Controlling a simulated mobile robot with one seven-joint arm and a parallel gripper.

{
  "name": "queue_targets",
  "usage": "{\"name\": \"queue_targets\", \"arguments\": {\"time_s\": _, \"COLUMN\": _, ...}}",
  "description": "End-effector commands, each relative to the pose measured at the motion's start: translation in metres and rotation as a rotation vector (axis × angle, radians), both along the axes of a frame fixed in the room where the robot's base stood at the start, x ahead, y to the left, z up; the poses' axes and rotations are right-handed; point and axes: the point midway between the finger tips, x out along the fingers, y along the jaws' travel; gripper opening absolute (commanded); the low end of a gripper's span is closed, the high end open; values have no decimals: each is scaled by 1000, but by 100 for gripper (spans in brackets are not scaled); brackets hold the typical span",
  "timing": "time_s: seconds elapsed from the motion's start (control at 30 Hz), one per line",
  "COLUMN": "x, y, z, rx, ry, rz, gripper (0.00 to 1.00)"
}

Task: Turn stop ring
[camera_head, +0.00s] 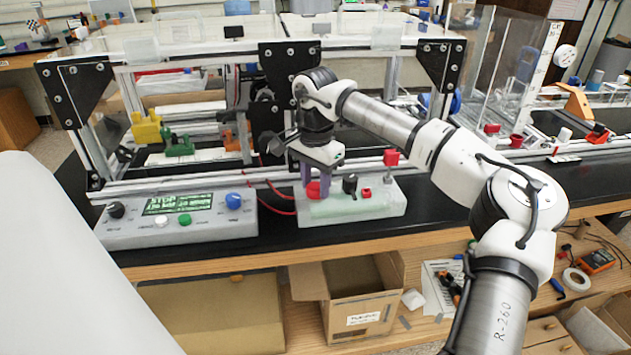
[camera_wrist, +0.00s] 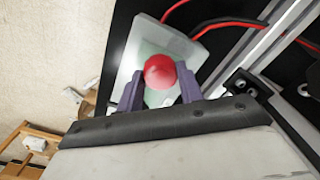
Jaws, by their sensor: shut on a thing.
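The red stop ring (camera_head: 314,190) sits at the left end of a pale control box (camera_head: 375,209) on the black bench. In the wrist view it shows as a round red knob (camera_wrist: 160,72) between my fingertips. My gripper (camera_head: 312,175) points down over the box from above. Its two purple fingers (camera_wrist: 158,90) are shut on the red knob from either side. The fingers hide part of the knob's sides, so its turn angle cannot be told.
A black knob (camera_head: 350,184), a small red button (camera_head: 366,193) and a red block (camera_head: 391,158) are to the right. A console with a green display (camera_head: 173,203) stands to the left. The aluminium extrusion frame (camera_head: 215,183) rises behind. Red cables (camera_head: 280,198) run between the boxes.

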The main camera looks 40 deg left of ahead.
Motion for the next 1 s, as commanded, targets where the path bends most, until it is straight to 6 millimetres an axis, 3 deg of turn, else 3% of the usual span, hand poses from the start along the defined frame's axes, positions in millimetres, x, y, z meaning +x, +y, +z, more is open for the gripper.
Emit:
{"name": "queue_targets", "arguments": {"time_s": 0.6, "x": 1, "y": 0, "z": 0, "rx": 1, "ry": -2, "rz": -530, "gripper": 14}}
{"name": "queue_targets", "arguments": {"time_s": 1.0, "x": 1, "y": -1, "z": 0, "rx": 0, "ry": -2, "rz": -747, "gripper": 14}}
